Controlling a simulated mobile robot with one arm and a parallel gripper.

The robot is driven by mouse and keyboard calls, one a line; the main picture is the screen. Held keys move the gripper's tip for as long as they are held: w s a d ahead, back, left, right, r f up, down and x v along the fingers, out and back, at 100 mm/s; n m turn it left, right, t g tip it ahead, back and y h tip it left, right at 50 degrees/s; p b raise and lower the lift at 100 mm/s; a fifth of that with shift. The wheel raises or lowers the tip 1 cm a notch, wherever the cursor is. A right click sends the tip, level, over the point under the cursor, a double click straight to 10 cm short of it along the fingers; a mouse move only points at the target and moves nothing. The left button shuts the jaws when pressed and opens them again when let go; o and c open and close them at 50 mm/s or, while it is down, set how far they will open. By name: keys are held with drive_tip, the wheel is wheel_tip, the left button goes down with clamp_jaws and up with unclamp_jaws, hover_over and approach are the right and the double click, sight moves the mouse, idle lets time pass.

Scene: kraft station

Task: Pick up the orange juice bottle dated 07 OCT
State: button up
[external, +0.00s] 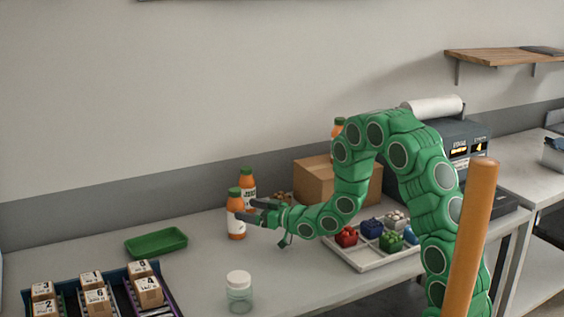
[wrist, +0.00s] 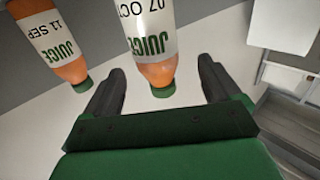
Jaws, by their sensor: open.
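The orange juice bottle dated 07 OCT (wrist: 150,40) appears cap-down in the wrist view, with its green cap between the two dark fingers of my gripper (wrist: 160,75). There is a gap on both sides of it. A second juice bottle, dated 11 SEP (wrist: 52,35), is left of the left finger. In the external view, my gripper (external: 255,210) points left, close to a front bottle (external: 237,228) and a rear bottle (external: 247,177), both upright on the table. Their dates cannot be read there. My gripper is open and empty.
A divided tray (external: 372,262) of coloured items is at right. A green tray (external: 156,243), a lidded jar (external: 239,292) and numbered boxes (external: 96,300) are left and front.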

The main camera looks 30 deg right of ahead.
sight(230, 206)
drive_tip(key=shift+x, duration=3.9)
drive_tip(key=shift+w+d+f, duration=0.1)
drive_tip(key=shift+d+f, duration=0.05)
drive_tip(key=shift+d, duration=0.05)
drive_tip(key=c, duration=1.3)
